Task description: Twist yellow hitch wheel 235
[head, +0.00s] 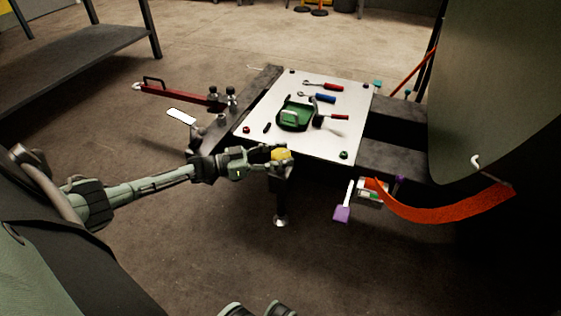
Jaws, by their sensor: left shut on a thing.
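The yellow hitch wheel (282,154) sits at the front edge of the trailer frame, just below the near edge of the white panel. My left arm reaches in from the left, and my left gripper (275,154) is shut on the yellow wheel from its left side. The gripper's fingers partly hide the wheel. Below the wheel a dark jack post runs down to a round metal foot (281,220) on the floor.
The white panel (262,133) carries a green tool case (294,116), a hammer (332,117) and screwdrivers (318,97). A red bar (172,93) extends behind left. An orange strap (440,214) and a purple-ended tool (342,213) are at right. The curved fuselage (500,90) blocks the right side.

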